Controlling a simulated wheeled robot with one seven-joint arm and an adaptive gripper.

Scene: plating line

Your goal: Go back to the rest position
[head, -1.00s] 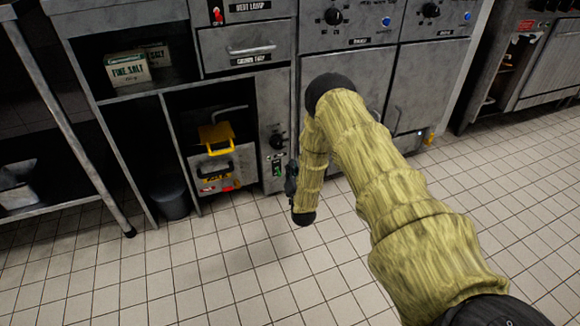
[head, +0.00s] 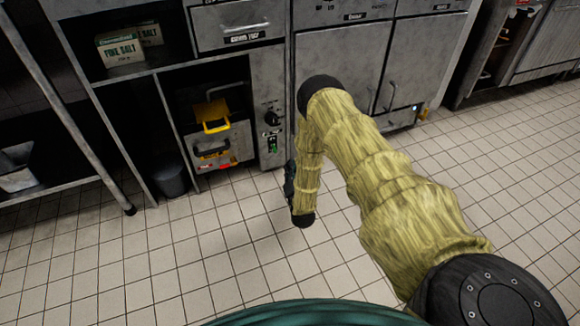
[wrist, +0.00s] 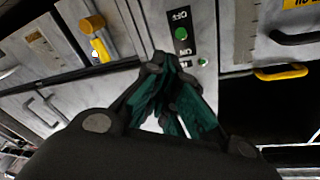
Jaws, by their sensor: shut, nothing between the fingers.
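My gripper (wrist: 172,100) shows in the wrist view with its dark green fingers drawn together and nothing between them. In the head view my gripper (head: 289,184) is a small dark shape at the left side of my folded, yellow-sleeved arm, above the tiled floor. It is apart from the cabinets. Most of it is hidden by the arm in that view. In the wrist view a grey panel with a green button (wrist: 181,34) lies beyond the fingers.
Grey steel cabinets (head: 345,65) stand along the back. A yellow-handled unit (head: 213,117) sits in an open bay, with a dark bin (head: 170,176) beside it. Salt boxes (head: 119,50) lie on a shelf. A metal table leg (head: 95,145) stands at left. The tiled floor (head: 150,265) is clear.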

